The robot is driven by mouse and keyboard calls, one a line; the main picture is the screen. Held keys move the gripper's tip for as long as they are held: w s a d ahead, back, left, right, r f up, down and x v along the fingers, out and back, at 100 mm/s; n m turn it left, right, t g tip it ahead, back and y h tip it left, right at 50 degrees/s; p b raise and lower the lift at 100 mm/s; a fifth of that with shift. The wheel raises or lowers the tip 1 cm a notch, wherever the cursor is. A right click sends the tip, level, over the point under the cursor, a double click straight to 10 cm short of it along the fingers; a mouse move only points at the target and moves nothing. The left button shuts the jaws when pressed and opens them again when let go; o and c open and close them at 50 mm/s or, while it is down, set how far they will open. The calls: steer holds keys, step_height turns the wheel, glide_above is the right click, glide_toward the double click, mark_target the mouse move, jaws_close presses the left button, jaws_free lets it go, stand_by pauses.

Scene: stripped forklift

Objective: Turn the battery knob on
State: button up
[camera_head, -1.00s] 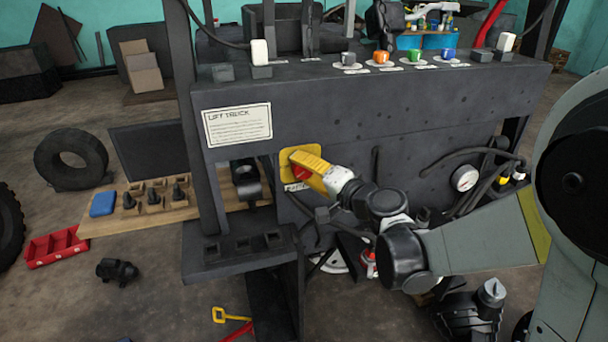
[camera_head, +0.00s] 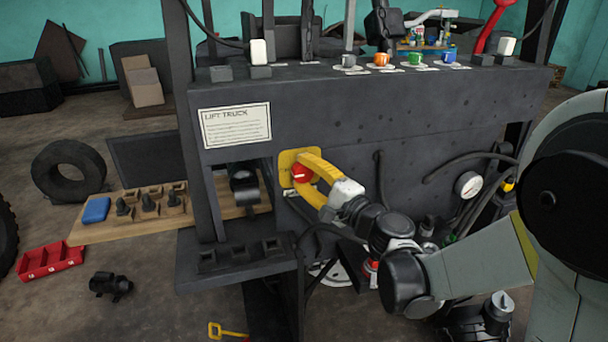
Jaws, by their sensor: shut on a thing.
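The battery knob (camera_head: 301,173) is red and sits on a yellow plate (camera_head: 286,161) on the dark front panel, just below the white "LIFT TRUCK" label. My gripper (camera_head: 308,172) has yellow fingers that reach in from the right. One finger passes above the knob and the other below it, and they close around it. The knob's exact turn angle is too small to tell, and its edges are partly hidden by the fingers.
Cables and a round gauge (camera_head: 467,185) are on the panel's right. Coloured knobs (camera_head: 381,59) and levers line the top ledge. A wooden board (camera_head: 130,222) with a blue block (camera_head: 96,210) juts out at left. A red tray (camera_head: 52,254) lies on the floor.

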stand_by(0.3)
steer(key=o, duration=1.2)
steer(key=shift+a, duration=0.1)
steer(key=v, duration=1.2)
